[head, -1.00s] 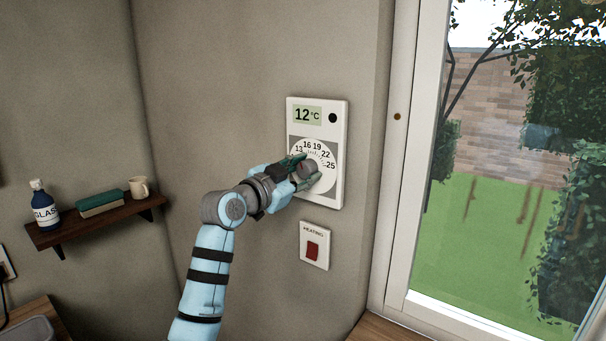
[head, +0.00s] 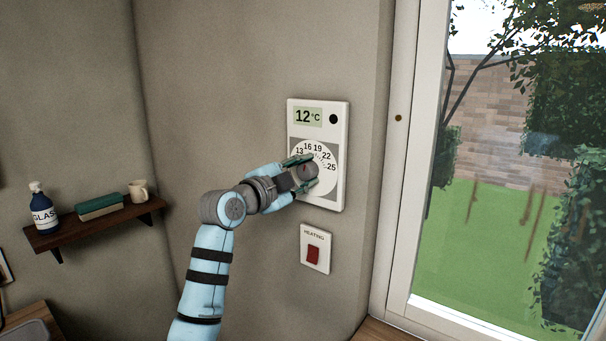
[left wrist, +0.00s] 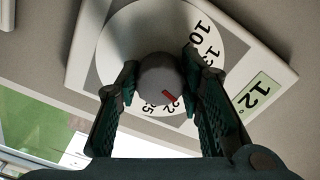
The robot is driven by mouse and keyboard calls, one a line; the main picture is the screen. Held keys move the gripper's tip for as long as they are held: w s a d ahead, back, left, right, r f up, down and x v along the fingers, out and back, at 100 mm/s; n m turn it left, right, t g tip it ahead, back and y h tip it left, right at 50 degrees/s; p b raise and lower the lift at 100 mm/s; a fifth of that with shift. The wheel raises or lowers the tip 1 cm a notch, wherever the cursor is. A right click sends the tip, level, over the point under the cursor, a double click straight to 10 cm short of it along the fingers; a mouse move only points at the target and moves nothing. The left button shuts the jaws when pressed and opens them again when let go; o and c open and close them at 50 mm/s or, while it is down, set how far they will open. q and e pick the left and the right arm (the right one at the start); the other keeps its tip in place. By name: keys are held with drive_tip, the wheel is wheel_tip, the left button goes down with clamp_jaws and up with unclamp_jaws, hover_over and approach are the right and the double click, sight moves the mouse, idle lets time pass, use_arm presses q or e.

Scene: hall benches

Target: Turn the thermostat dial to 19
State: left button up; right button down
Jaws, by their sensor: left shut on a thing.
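The white thermostat (head: 341,125) is fixed to the wall, and its display reads 12 °C. In the left wrist view the knob's red mark points towards about 22. There the right finger hides the numbers between 13 and 22. My right gripper is not in view.
A heating switch (head: 313,255) with a red rocker is on the wall below the thermostat. A window (head: 400,200) is at the right. A shelf (head: 100,228) at the left holds a blue bottle (head: 43,212), a green-topped block (head: 100,205) and a mug (head: 139,190).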

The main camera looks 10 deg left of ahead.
use_arm(q)
drive_tip(key=shift+f, duration=0.1)
drive_tip(key=o, duration=1.2)
drive_tip(key=shift+c, duration=0.2)
drive_tip(key=v, duration=1.2)
